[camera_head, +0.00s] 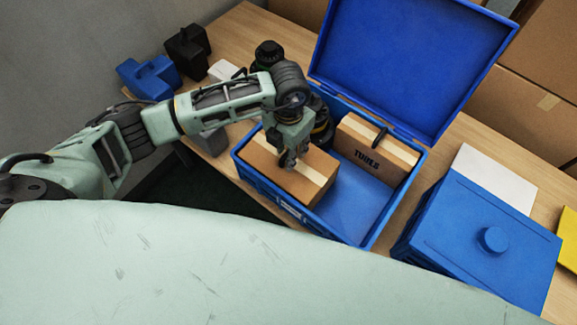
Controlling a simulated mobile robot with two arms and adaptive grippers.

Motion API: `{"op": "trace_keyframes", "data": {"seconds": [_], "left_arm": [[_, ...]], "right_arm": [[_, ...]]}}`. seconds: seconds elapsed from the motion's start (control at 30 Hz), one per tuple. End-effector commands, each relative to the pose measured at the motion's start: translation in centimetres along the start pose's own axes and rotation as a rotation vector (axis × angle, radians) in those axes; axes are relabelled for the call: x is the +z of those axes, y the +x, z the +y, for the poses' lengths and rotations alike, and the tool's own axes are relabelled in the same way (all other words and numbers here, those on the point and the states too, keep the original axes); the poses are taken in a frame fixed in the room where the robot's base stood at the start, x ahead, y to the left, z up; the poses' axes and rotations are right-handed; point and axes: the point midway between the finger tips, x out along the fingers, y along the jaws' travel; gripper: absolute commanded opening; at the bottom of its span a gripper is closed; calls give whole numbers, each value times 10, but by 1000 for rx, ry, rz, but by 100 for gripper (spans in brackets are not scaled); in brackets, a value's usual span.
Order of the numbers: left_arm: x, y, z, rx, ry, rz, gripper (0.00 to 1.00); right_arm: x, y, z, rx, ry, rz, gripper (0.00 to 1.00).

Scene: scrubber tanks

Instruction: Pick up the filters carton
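A brown carton (262,163) with a pale tape strip sits in the left part of an open blue case (277,205). No label shows on it, so I cannot tell whether it is the filters carton. A second carton (362,155), marked TUBES and with a dark handle, stands in the right part of the case. My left gripper (290,160) points down at the top of the unlabelled carton. Its fingers are small and dark here; I cannot tell whether they are open, or touching or gripping the carton. My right gripper is not in view.
The case's raised lid (410,60) stands behind it. A closed blue box (485,240) with a round knob is to the right, near a white sheet (495,178). Blue (150,77) and black (187,50) parts lie at the back left of the wooden table (245,30).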

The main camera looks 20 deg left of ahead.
Motion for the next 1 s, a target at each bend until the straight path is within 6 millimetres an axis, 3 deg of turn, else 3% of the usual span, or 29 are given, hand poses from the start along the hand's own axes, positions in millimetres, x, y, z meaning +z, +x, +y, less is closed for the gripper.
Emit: {"op": "trace_keyframes", "data": {"seconds": [0.33,1.0], "left_arm": [[0,0,0,-1,0,0,0],[1,-2,0,0,0,-3,0]], "right_arm": [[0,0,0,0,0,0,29],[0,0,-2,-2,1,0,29]]}}
